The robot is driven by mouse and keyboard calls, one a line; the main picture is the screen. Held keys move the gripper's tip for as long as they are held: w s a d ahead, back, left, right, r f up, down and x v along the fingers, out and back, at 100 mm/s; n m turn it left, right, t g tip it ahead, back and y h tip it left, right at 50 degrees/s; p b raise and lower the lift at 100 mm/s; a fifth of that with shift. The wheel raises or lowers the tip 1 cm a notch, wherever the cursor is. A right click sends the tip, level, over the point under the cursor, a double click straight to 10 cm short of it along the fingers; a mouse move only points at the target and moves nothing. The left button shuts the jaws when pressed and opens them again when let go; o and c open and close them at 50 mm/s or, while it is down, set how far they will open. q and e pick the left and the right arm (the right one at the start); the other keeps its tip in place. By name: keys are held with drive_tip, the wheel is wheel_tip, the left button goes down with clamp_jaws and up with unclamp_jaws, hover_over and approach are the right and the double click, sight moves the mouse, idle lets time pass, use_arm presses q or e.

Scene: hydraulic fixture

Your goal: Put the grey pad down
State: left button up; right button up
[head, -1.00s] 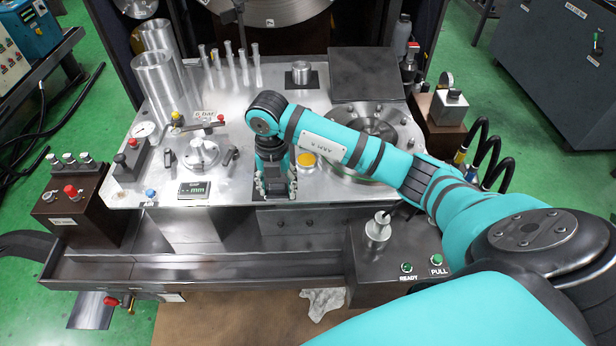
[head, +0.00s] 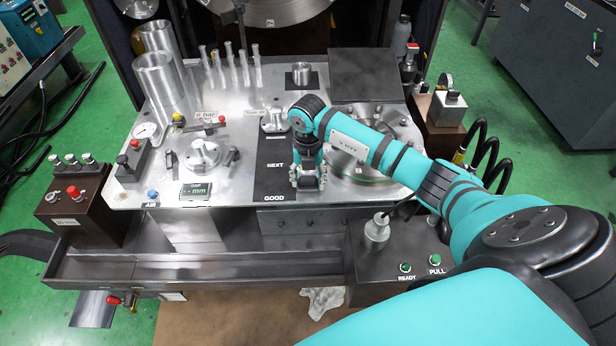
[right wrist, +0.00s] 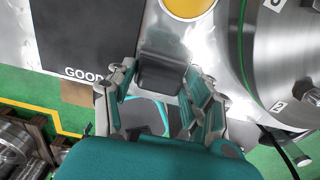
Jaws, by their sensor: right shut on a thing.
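My right gripper (head: 308,182) is over the front part of the metal table, just right of the black strip marked NEXT and GOOD (head: 274,170). In the right wrist view, the gripper (right wrist: 160,92) is shut on the grey pad (right wrist: 162,74), a small dark block between its fingertips. The pad is to the right of the word GOOD there and below a yellow disc (right wrist: 188,6). I cannot tell whether the pad touches the table. In the head view the pad is hidden by the gripper. My left gripper is not in view.
A round bolted flange (head: 368,165) stands close to the right of the gripper. A small metal part (head: 273,121) sits at the strip's far end. A grey display (head: 196,190) and a knobbed fixture (head: 203,154) are to the left. The strip's near part is clear.

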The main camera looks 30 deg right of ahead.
sight(308, 178)
drive_tip(key=shift+f, duration=0.1)
drive_tip(key=o, duration=1.2)
drive_tip(key=shift+r, duration=0.3)
wheel_tip(308, 178, up, 12)
drive_tip(key=shift+f, duration=0.15)
